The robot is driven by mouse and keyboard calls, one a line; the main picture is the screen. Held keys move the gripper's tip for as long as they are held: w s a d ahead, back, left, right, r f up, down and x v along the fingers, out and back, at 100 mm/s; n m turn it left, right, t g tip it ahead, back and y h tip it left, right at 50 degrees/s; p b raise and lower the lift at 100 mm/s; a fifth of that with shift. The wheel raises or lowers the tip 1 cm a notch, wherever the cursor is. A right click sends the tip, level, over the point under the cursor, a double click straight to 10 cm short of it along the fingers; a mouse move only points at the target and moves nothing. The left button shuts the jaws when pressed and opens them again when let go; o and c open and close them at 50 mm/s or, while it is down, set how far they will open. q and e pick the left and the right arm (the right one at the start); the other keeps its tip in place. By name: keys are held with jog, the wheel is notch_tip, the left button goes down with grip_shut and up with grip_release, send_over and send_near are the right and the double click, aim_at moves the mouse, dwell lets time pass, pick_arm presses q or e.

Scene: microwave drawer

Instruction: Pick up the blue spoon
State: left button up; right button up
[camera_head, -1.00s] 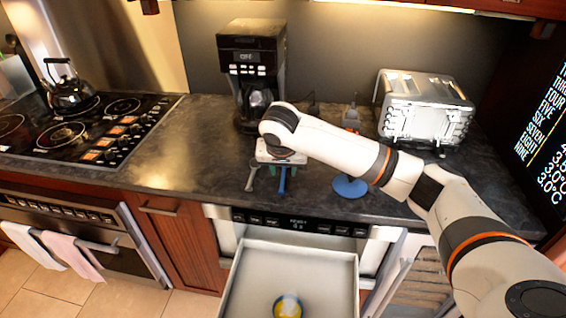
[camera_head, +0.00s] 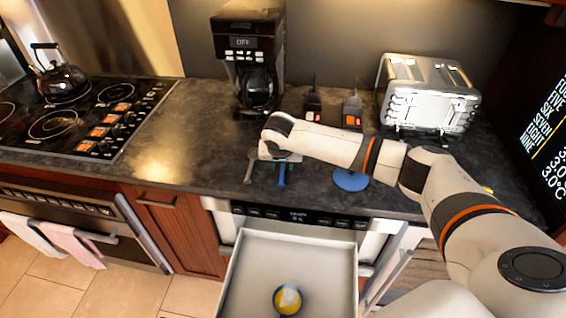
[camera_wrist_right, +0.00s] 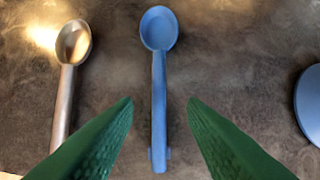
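The blue spoon (camera_wrist_right: 159,85) lies on the dark countertop in the right wrist view, its bowl at the top and its handle pointing down. My right gripper (camera_wrist_right: 160,101) is open, its two green fingers apart on either side of the handle with nothing between them touching. In the head view my right gripper (camera_head: 271,165) is over the counter's front part, and part of the blue spoon (camera_head: 281,175) shows below it; the rest is hidden by the gripper. My left gripper is not in view.
A metal spoon (camera_wrist_right: 66,85) lies left of the blue spoon. A blue disc (camera_head: 350,180) lies to the right. A coffee maker (camera_head: 250,70) and toaster (camera_head: 428,95) stand behind. An open drawer (camera_head: 258,270) below holds a yellow and blue ball (camera_head: 288,299).

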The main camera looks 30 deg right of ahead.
aim_at(283, 166)
jog(key=shift+x, duration=1)
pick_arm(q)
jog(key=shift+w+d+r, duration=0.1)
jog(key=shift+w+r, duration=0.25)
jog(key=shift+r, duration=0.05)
pick_arm(e)
jog(key=shift+w+f, duration=0.15)
jog(key=shift+f, duration=0.2)
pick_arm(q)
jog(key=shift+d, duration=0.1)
pick_arm(e)
jog(key=shift+c, duration=0.6)
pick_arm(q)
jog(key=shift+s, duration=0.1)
pick_arm(e)
grip_shut()
jog(key=shift+r, duration=0.1)
